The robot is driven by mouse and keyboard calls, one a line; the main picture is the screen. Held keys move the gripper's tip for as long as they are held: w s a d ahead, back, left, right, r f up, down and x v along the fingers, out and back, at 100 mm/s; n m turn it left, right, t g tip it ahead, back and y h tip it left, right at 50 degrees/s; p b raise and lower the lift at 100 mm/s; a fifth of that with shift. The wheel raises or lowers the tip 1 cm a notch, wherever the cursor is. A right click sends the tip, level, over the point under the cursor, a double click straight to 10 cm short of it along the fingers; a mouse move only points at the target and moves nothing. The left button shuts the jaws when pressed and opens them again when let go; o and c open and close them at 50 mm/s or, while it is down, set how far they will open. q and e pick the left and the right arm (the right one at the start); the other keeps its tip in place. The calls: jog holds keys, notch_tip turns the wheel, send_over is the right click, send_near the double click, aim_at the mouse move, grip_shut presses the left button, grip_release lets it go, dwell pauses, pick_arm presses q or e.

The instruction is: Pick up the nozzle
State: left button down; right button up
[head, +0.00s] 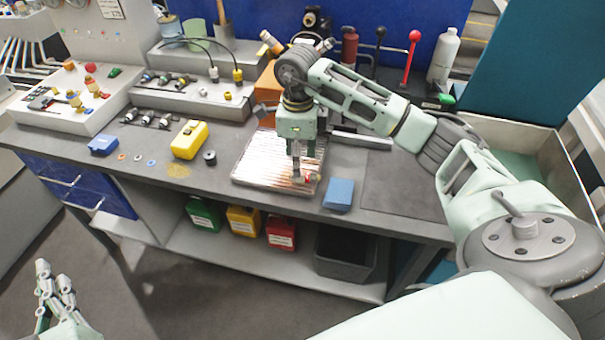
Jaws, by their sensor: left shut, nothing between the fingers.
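A small item with brass, red and green colours, which may be the nozzle (313,178), lies on the ribbed metal tray (250,160) near its right side. My right arm comes in from the right, and its gripper (299,175) points straight down over the tray. Its fingertips are at or right beside the small item. The fingers partly cover the item, and I cannot tell whether they grip it. My left gripper (55,275) is at the lower left, away from the bench, shut and empty.
A blue box (339,194) sits right of the tray on the bench (402,186). A yellow case (189,140), a dark cylinder (210,158) and small rings lie to the left. A red-knobbed lever (411,60) and a bottle (443,55) stand behind.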

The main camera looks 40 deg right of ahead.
aim_at(304, 177)
jog(key=f, duration=0.1)
jog(key=f+p, duration=0.1)
jog(key=f, duration=0.1)
jog(key=f+p, duration=0.1)
jog(key=shift+s+a+f, duration=0.2)
jog(key=shift+a, duration=0.05)
jog(key=shift+f, duration=0.35)
jog(key=shift+c, duration=0.4)
grip_shut()
